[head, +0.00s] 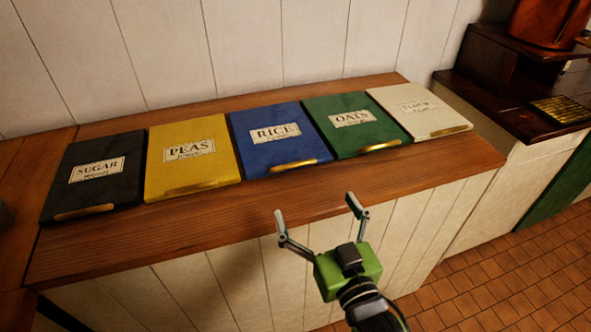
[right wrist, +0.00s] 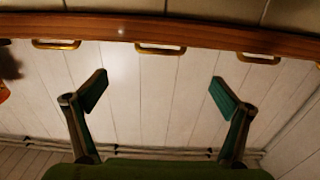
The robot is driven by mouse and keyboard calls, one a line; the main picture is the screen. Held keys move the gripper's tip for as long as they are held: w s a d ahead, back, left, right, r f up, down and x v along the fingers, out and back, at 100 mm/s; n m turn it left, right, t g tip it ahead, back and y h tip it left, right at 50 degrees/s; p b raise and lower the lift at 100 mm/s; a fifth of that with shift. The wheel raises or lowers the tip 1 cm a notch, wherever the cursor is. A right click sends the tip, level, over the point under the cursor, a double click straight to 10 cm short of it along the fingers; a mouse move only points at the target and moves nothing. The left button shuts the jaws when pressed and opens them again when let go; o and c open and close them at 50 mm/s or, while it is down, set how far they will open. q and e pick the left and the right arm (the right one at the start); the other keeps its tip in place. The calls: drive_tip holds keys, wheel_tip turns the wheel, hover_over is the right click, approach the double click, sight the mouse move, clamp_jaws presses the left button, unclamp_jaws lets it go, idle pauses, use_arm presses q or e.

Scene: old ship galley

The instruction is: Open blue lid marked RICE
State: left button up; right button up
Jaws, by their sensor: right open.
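The blue lid marked RICE (head: 270,140) lies shut in the wooden counter top, in the middle of a row of lids. Its brass handle (head: 293,165) runs along its front edge. My right gripper (head: 315,207) is open and empty, in front of the counter's front edge and below the RICE lid in the picture, apart from it. In the right wrist view the open fingers (right wrist: 160,92) face the white plank front, with brass handles along the wooden edge above, one of them near the middle (right wrist: 160,48). My left gripper is not in view.
The black SUGAR (head: 90,190) and yellow PEAS lids (head: 185,165) lie left of RICE; the green OATS (head: 345,110) and white lids (head: 425,122) lie right. All are shut. A dark wooden unit (head: 510,95) stands at right. The tiled floor (head: 520,270) is clear.

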sight(295, 167)
drive_tip(key=p+x, duration=0.1)
drive_tip(key=x, duration=1.2)
drive_tip(key=shift+w+a, duration=0.1)
drive_tip(key=shift+w, duration=0.1)
